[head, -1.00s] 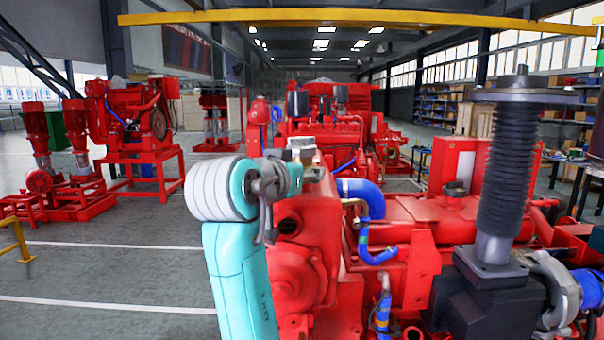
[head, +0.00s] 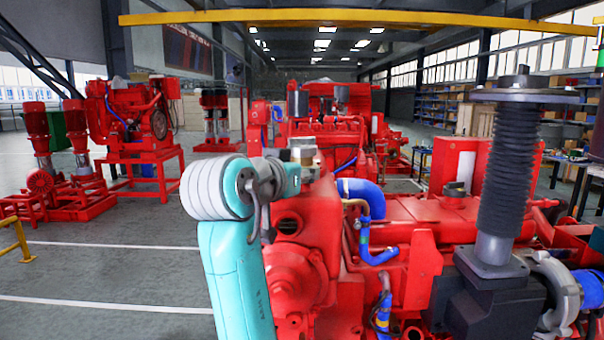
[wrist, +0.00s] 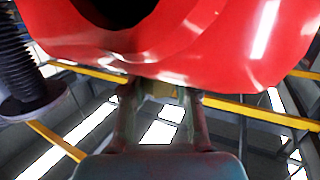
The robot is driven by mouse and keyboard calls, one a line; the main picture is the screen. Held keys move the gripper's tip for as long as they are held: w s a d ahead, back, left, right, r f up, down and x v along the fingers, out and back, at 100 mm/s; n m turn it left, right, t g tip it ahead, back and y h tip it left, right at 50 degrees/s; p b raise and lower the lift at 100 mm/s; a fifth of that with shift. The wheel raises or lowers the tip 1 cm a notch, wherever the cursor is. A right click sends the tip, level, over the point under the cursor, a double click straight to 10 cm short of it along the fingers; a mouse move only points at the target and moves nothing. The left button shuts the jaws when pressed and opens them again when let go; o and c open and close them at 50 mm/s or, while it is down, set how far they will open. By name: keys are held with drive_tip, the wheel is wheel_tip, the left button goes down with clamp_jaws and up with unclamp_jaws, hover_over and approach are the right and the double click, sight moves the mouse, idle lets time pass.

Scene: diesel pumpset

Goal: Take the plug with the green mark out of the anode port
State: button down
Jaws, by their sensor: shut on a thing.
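My gripper (wrist: 162,105) shows at the bottom of the wrist view, with a finger on each side of a small brass-coloured piece, which I take to be the plug (wrist: 160,89). The fingers are shut on it. Its far end meets the red metal edge in the picture, so I cannot tell whether it is seated or clear. No green mark shows. In the head view my gripper (head: 292,176) is mostly hidden by my teal wrist, beside the red engine housing (head: 318,215). The anode port is not clearly visible.
The red housing (wrist: 220,45) with a dark round opening (wrist: 118,8) fills the top of the wrist view. A black ribbed column (head: 505,170) stands at the right. Blue hoses (head: 365,195) run beside the housing. Open floor (head: 110,270) lies to the left.

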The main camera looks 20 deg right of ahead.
drive_tip(key=n+t+y, duration=0.2)
drive_tip(key=y, duration=0.1)
drive_tip(key=n+t+y, duration=0.1)
drive_tip(key=n+y, duration=0.2)
drive_tip(key=shift+d+t, duration=0.1)
drive_tip(key=shift+t, duration=0.3)
drive_tip(key=n+y, duration=0.4)
drive_tip(key=y, duration=0.2)
drive_tip(key=shift+n+t, duration=0.3)
drive_tip(key=shift+t, duration=0.1)
drive_tip(key=shift+n+g+y, duration=0.3)
drive_tip(key=shift+n+y, duration=0.9)
drive_tip(key=shift+y, duration=0.6)
drive_tip(key=shift+n+y, duration=0.4)
drive_tip(key=shift+y, duration=0.2)
drive_tip(key=shift+n+g+y, duration=2.2)
drive_tip(key=shift+n+y, duration=0.4)
drive_tip(key=shift+y, duration=0.4)
